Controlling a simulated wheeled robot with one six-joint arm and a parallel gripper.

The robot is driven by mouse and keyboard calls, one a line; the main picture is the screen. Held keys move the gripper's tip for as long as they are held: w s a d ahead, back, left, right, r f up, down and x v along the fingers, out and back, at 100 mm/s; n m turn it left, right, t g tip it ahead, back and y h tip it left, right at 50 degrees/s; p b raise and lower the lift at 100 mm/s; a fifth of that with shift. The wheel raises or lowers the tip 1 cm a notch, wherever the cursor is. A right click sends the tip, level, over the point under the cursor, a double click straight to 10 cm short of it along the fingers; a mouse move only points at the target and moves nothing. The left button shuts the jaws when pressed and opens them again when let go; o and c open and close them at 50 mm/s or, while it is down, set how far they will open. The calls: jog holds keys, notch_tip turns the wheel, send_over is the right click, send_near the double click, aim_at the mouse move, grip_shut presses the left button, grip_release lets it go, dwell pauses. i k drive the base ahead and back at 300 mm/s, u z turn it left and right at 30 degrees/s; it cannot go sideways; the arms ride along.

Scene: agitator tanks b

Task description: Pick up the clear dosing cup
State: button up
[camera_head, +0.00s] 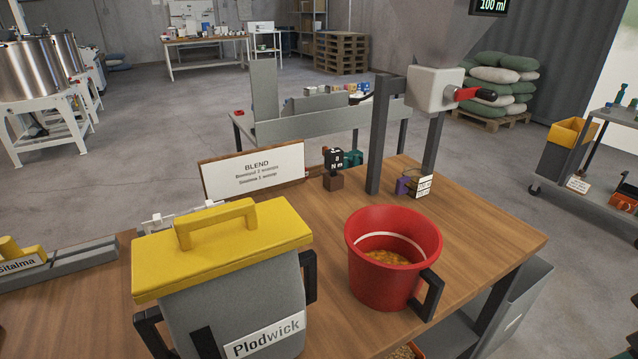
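I cannot make out a clear dosing cup anywhere in the head view. A small pale piece (180,215) shows behind the yellow-lidded bin, but most of it is hidden and I cannot tell what it is. A red bucket (372,283) with a dark side handle stands upright on the wooden bench and holds yellow-orange contents. My gripper is not in view.
The grey bin labelled Plodwick (250,312), lid shut, fills the bench front left. Behind stand a BLEND sign (255,170) and a hopper's grey valve block (434,88) with a red lever, on dark posts. Bare wood (480,225) lies right of the bucket.

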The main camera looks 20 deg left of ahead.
aim_at(416, 182)
jog(key=u, duration=0.2)
jog(key=i, duration=1)
